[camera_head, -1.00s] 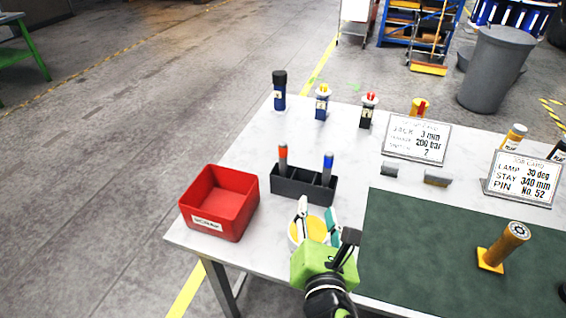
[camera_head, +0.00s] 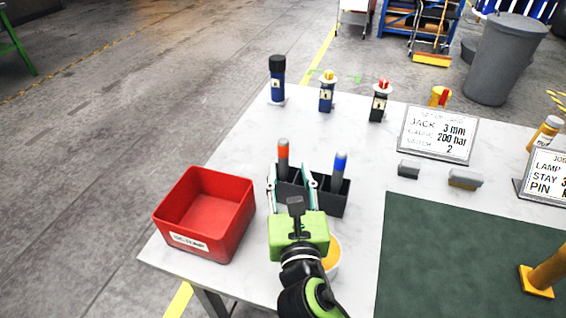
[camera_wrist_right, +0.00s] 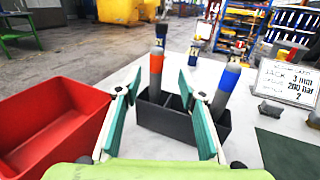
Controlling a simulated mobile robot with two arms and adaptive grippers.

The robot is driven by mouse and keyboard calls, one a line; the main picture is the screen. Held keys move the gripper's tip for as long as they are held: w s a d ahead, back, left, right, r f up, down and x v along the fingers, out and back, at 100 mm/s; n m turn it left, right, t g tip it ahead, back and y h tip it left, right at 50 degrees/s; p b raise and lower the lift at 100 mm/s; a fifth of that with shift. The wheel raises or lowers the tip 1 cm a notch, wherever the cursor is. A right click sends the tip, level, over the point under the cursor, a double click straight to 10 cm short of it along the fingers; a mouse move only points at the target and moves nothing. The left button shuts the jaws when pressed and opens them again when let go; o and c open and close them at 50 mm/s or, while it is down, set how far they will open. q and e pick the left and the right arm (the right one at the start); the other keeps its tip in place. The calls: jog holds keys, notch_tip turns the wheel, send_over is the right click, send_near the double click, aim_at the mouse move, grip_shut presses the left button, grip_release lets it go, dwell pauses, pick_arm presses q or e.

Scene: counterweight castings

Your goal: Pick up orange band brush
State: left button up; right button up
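The orange band brush (camera_head: 283,157) stands upright in the left part of a black holder (camera_head: 333,203). In the right wrist view the orange band brush (camera_wrist_right: 156,72) stands a little left of the middle between my fingers. A blue band brush (camera_head: 340,168) stands in the right part of the holder. My right gripper (camera_head: 292,185) is open and empty, just in front of the holder, its fingers spread wide. In the right wrist view the gripper (camera_wrist_right: 157,88) shows teal finger pads. My left gripper is not in view.
A red bin (camera_head: 238,222) stands left of the holder. A white cup with yellow contents (camera_head: 334,252) is partly hidden behind my right arm. Several bottles stand at the back, near a sign (camera_head: 438,133). A dark green mat (camera_head: 430,250) lies on the right.

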aim_at(284, 150)
jog(key=w, duration=0.4)
jog(key=shift+w+a, duration=0.1)
jog(key=shift+a, duration=0.1)
jog(key=shift+w+a, duration=0.1)
jog(key=shift+w, duration=0.45)
jog(key=w, duration=0.2)
jog(key=w+a, duration=0.1)
jog(key=w, duration=0.1)
jog(key=shift+w+f+p, duration=0.15)
jog(key=shift+w+p, duration=0.15)
jog(key=shift+p, duration=0.1)
jog(key=shift+s+d, duration=0.1)
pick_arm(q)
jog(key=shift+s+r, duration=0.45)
pick_arm(e)
grip_shut()
